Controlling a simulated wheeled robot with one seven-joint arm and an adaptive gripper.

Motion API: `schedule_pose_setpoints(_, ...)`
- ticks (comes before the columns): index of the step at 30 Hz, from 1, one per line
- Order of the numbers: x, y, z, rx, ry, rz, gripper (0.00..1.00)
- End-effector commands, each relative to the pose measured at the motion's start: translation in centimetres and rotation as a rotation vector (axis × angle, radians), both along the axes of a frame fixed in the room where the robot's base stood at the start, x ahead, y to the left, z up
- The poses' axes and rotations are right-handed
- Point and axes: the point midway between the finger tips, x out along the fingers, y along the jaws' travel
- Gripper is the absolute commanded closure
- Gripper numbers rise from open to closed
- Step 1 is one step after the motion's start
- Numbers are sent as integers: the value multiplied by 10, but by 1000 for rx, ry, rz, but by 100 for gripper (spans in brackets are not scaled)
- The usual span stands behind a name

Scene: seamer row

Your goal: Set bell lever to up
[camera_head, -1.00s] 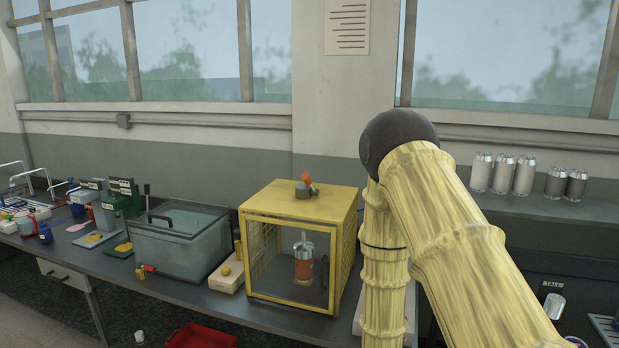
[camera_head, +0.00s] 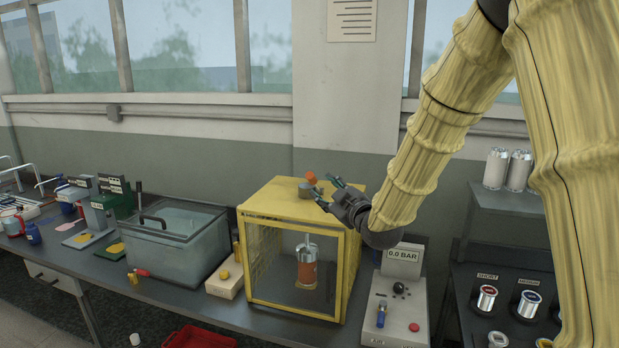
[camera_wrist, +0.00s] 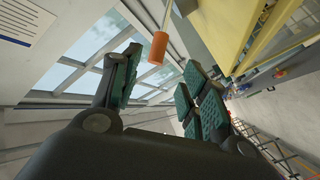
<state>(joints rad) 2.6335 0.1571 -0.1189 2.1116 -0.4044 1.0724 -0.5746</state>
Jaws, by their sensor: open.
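A short lever with an orange grip (camera_head: 311,177) stands on a grey round base (camera_head: 305,190) on top of the yellow box (camera_head: 292,204). I take it for the bell lever; no label on it is readable. Its orange cylinder grip on a thin rod also shows in the wrist view (camera_wrist: 158,48), near the space between my fingertips. My gripper (camera_head: 324,187) is open and empty, over the right part of the box top, fingers pointing left toward the lever. Contact cannot be made out. A can with an orange label (camera_head: 306,272) stands inside the box behind its clear front.
A control panel reading 0.0 BAR (camera_head: 403,256), with a blue-handled lever (camera_head: 381,315) and a red button, stands right of the box. A glass tank (camera_head: 178,245) is at its left. Cans (camera_head: 497,168) stand on the right shelf. A red bin (camera_head: 200,338) sits below the bench.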

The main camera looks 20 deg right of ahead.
Motion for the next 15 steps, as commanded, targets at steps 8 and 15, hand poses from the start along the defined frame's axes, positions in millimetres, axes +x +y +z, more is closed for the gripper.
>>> schedule_pose_setpoints(8, 26, -1, 3, 0, 0, -8, 56)
schedule_pose_setpoints(15, 61, 6, 3, 0, 1, -6, 56)
